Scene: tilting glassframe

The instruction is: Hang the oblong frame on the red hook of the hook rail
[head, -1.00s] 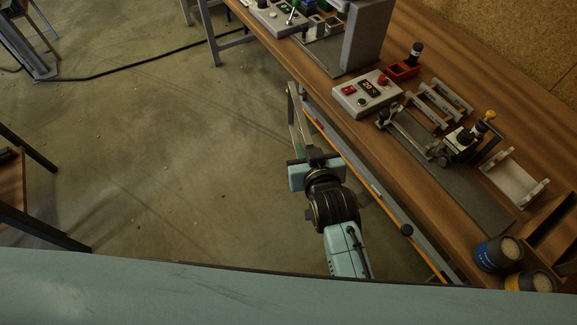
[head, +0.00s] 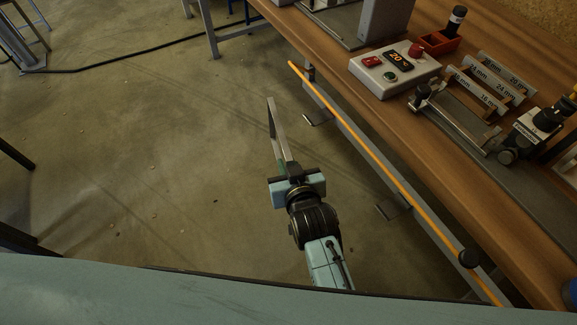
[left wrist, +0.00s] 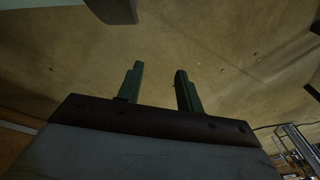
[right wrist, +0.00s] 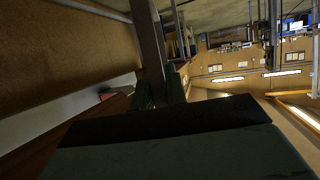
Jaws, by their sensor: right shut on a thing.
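My right gripper (head: 292,172) is shut on a thin grey frame (head: 277,132), seen nearly edge-on in the head view. The frame stands up from the jaws over open floor, left of the workbench and apart from it. In the right wrist view the frame's grey bar (right wrist: 149,42) rises from between the fingers; its full outline cannot be made out. My left gripper (left wrist: 160,88) shows only in the left wrist view, with its fingers apart and nothing between them. I cannot make out the hook rail or a red hook in any view.
The wooden workbench (head: 440,132) fills the right side, with an orange-edged strip (head: 385,182) along its front. On it stand a button box (head: 396,70), a red tray (head: 440,41) and several gauge pieces (head: 490,85). The floor (head: 150,150) at left is clear.

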